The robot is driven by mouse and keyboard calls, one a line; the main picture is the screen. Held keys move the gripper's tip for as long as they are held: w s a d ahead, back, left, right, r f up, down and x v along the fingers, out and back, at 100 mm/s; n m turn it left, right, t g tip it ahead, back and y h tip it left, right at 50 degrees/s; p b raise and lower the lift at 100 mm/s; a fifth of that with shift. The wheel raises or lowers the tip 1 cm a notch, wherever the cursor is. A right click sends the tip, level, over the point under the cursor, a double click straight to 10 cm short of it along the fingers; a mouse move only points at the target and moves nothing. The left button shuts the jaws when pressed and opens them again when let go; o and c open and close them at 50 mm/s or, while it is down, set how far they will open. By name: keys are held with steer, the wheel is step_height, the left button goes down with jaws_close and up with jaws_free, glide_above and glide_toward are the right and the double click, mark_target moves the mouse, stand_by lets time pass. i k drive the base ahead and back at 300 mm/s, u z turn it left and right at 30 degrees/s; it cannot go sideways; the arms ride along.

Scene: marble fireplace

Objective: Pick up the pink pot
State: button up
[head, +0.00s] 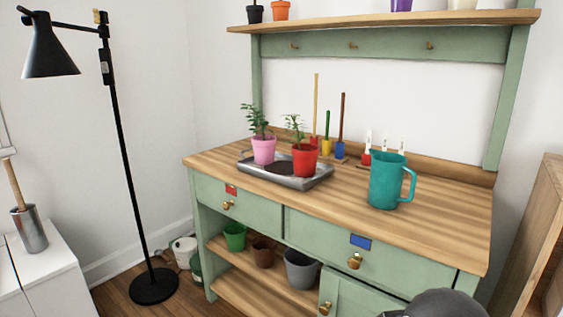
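The pink pot (264,151) stands upright on the left part of a grey metal tray (290,182) on the wooden top of a green potting bench (400,222). A small leafy plant (255,120) grows in it. A red pot (305,162) with another plant stands close to its right on the same tray. My gripper is not in view. Only a dark rounded part, which seems to be my arm, shows at the bottom edge on the right, well away from the pink pot.
A teal jug (385,182) stands right of the tray. Small tools in coloured holders stand behind the pots. A black floor lamp (120,140) stands left of the bench. Several pots sit on the lower shelf. The bench top's right end is clear.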

mark_target(263, 145)
steer(key=u, duration=0.5)
steer(key=k, duration=0.65)
steer(key=u, duration=0.95)
steer(key=i, duration=1.45)
steer(key=z, duration=0.45)
